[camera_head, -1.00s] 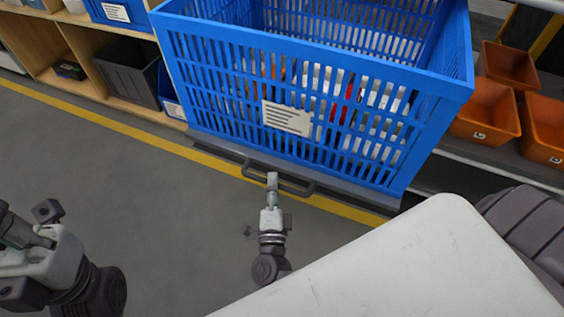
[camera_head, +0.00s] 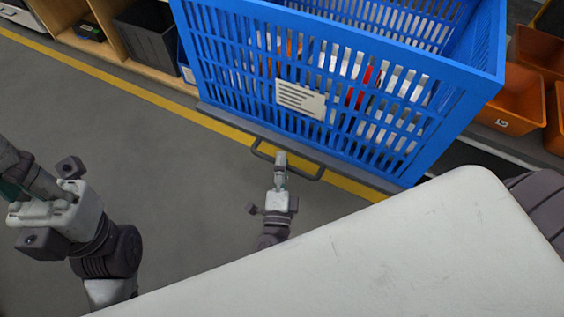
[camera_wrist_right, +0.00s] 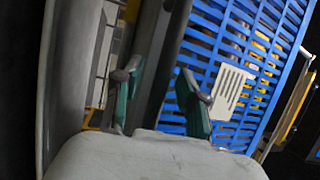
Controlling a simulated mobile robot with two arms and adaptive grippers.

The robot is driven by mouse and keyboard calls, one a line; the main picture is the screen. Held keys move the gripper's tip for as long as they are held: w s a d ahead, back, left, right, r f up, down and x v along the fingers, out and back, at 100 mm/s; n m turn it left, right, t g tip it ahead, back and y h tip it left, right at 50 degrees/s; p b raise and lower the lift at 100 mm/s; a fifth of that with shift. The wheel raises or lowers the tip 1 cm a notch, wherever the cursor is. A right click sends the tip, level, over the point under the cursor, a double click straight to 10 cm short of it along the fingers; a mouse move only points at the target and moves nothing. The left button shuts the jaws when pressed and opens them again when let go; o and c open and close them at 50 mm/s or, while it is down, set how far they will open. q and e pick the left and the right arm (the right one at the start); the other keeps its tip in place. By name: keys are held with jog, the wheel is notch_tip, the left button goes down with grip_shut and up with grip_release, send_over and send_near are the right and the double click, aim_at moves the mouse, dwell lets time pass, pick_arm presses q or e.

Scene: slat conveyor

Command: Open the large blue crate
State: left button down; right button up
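The large blue crate (camera_head: 345,110) has slotted walls and a white label (camera_head: 300,100) on its front. It sits on a grey sliding board (camera_head: 230,112) with a dark bar handle (camera_head: 308,176) along its front edge. The crate also shows tilted in the right wrist view (camera_wrist_right: 245,55). My right gripper (camera_head: 281,158) is at the handle, overlapping it in the head view. In the wrist view its green-padded fingers (camera_wrist_right: 160,98) are apart. I cannot tell whether the handle lies between them. My left gripper (camera_head: 12,180) is at the left, far from the crate; its fingertips are unclear.
Orange bins (camera_head: 512,105) stand right of the crate. A wooden shelf (camera_head: 110,45) with a dark grey bin (camera_head: 148,38) is at the left. A yellow line (camera_head: 130,90) runs along the floor. The grey floor (camera_head: 170,150) before the crate is clear.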

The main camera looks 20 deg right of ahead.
jog(key=v, duration=0.8)
jog(key=shift+s+a, duration=0.1)
dwell(0.3)
